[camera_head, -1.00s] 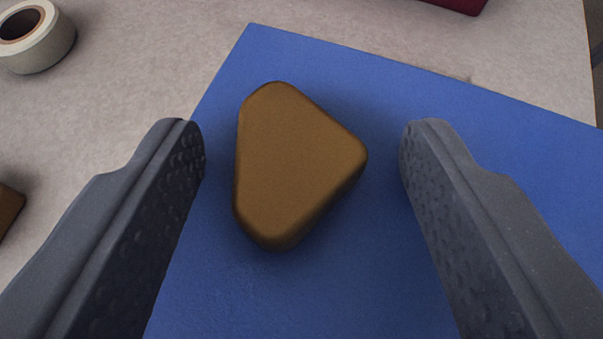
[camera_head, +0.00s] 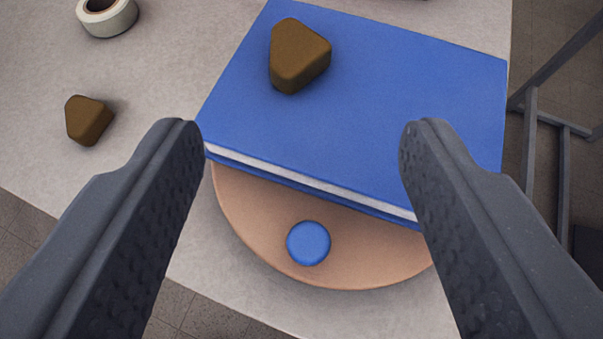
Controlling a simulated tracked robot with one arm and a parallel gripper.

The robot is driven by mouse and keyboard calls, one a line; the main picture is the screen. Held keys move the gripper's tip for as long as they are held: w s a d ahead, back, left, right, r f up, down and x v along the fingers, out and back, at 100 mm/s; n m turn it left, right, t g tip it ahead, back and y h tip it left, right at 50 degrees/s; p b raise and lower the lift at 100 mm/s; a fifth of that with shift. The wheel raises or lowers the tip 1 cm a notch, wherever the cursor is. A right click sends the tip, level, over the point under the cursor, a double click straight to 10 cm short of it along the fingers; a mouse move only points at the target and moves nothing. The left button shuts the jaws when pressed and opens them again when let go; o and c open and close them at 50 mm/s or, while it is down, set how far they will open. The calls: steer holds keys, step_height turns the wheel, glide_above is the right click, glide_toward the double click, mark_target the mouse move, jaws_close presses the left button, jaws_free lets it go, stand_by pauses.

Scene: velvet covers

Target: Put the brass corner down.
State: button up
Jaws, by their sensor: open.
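A brown, rounded triangular block, which I take for the brass corner (camera_head: 298,56), lies flat on top of a blue book (camera_head: 370,110), near its far left part. A second block of the same look (camera_head: 88,120) lies on the grey table to the left. My gripper (camera_head: 302,140) is open and empty. Its two fingers are wide apart, above and on the near side of the book, and the brass corner is beyond the fingertips, touching neither.
The book rests over a round tan board (camera_head: 250,215), on which a blue disc (camera_head: 308,243) lies. A roll of tape (camera_head: 107,16) stands at the far left of the grey table (camera_head: 160,60). The table's edges show at left and right, with a metal frame (camera_head: 530,150) beyond.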

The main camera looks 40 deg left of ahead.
steer(key=shift+s+d+r, duration=0.15)
steer(key=shift+s+d, duration=0.05)
steer(key=shift+s, duration=0.15)
steer(key=w+d+r+m+t+h, duration=0.1)
steer(key=d+r+m+t+h, duration=0.2)
steer(key=r, duration=0.8)
steer(key=w+d+r+t+h, duration=0.1)
steer(key=d+r+h, duration=0.1)
steer(key=d+r, duration=0.6)
steer(key=w+d+r+m+t+h, duration=0.2)
steer(key=r+h, duration=0.1)
steer(key=r, duration=1)
steer(key=s+r+m, duration=0.2)
steer(key=s+r, duration=1.5)
steer(key=r, duration=0.3)
steer(key=shift+s+a+r+m, duration=0.25)
steer(key=shift+s+r+m, duration=0.05)
steer(key=shift+s, duration=0.05)
